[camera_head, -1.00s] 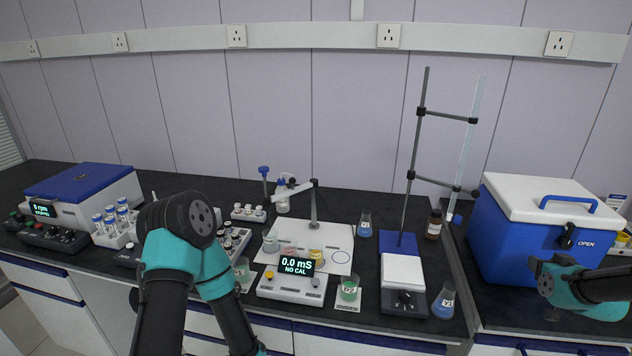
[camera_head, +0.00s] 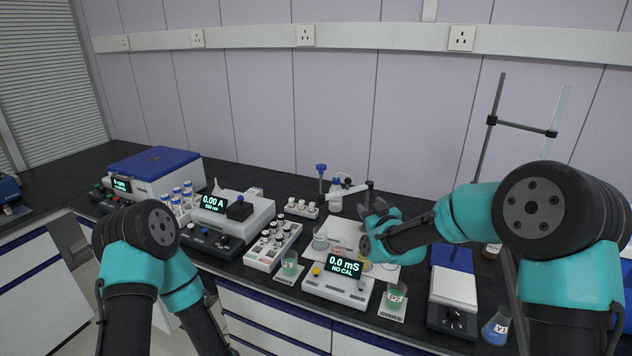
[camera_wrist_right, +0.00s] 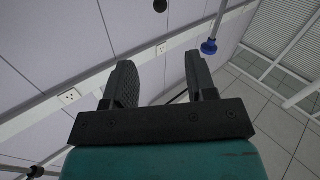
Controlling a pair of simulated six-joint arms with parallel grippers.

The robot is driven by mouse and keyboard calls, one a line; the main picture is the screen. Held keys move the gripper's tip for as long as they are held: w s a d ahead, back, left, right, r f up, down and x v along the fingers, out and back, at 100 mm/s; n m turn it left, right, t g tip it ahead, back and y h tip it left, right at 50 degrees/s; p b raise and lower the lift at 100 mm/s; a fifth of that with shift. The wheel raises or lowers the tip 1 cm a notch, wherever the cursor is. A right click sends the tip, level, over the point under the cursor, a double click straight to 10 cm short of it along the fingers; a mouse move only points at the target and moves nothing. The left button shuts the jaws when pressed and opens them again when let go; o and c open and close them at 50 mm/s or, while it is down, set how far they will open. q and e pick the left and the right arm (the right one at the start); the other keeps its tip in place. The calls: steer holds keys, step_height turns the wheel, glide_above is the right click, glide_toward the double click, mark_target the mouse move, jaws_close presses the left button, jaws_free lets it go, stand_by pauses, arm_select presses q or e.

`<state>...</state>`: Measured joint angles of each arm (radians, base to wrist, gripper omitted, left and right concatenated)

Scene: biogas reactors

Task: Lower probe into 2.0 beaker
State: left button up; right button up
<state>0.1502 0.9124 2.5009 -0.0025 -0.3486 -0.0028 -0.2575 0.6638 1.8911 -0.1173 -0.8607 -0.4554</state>
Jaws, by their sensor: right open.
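A blue-topped probe (camera_head: 321,170) stands upright at the end of the white holder arm (camera_head: 347,191), behind the meter reading 0.0 mS (camera_head: 340,284). A small beaker of green liquid (camera_head: 396,297) with a label stands right of the meter; I cannot read the label surely. A clear beaker (camera_head: 320,240) is on the white plate (camera_head: 345,230). A beaker with yellow liquid is partly hidden by my right arm. My right gripper (camera_head: 375,207) is open and empty near the holder stand, right of the probe. A blue-capped rod (camera_wrist_right: 209,47) shows beyond its fingers in the right wrist view. My left gripper is out of view.
A pale green beaker (camera_head: 289,262) stands left of the meter. A vial rack (camera_head: 273,247) and photometer (camera_head: 233,213) are further left.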

mark_target(349, 182)
stand_by(0.3)
steer(key=shift+w, duration=0.1)
steer(key=x, duration=1.7)
steer(key=shift+w+a, duration=0.1)
steer(key=shift+a, duration=0.05)
jaws_close()
stand_by(0.4)
